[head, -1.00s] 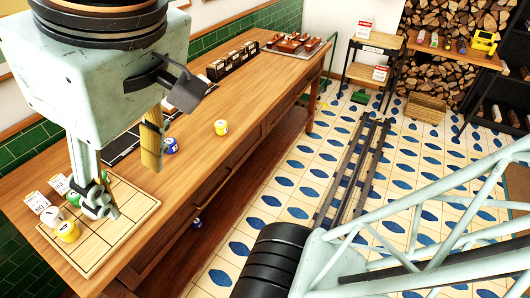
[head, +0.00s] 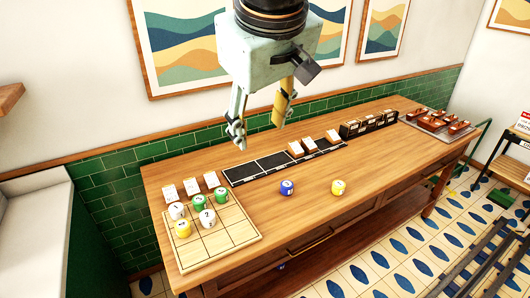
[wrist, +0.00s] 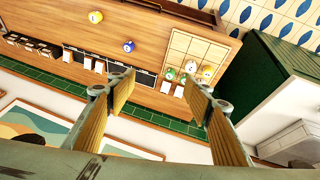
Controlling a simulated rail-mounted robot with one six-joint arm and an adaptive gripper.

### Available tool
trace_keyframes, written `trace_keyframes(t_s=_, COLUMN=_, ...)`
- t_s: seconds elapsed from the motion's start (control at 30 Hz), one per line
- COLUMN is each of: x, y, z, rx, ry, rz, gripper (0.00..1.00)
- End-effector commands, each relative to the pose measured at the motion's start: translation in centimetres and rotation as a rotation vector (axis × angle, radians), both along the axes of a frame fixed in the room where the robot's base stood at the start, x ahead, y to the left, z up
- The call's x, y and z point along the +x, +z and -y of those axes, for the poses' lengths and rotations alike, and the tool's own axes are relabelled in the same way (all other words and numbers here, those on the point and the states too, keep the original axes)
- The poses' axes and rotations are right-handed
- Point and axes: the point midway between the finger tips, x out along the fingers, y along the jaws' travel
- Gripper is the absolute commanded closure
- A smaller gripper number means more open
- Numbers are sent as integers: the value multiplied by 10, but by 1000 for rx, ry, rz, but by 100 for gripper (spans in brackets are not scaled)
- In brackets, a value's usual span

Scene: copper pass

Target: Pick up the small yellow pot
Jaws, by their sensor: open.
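Two yellow pots show. One yellow pot (head: 338,187) stands alone on the open wooden counter, right of a blue pot (head: 287,187); it also shows at the top left of the wrist view (wrist: 95,17). Another yellow pot (head: 183,228) stands on the gridded wooden board (head: 225,250) among white and green pots. They look similar in size; I cannot tell which is meant. My gripper (head: 258,130) is open and empty, pointing down, well above the counter's back. Its two wood-coloured fingers stand wide apart in the wrist view (wrist: 160,98).
White cards (head: 190,185) stand behind the board. A black tray strip (head: 255,170) runs along the back, with more cards and a dark rack (head: 367,124) to its right. A tray of brown items (head: 436,124) is at the far end. The counter's front middle is clear.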

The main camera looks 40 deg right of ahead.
Motion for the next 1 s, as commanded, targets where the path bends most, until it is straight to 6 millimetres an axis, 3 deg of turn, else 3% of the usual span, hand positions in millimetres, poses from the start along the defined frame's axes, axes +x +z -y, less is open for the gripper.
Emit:
trace_keyframes(t_s=0.2, x=38, y=11, z=36, rx=-35, ry=-27, rz=5, gripper=53)
trace_keyframes(t_s=0.43, x=70, y=4, z=71, rx=-48, ry=-66, rz=8, gripper=53)
trace_keyframes(t_s=1.0, x=116, y=-57, z=157, rx=-8, ry=-201, rz=4, gripper=53)
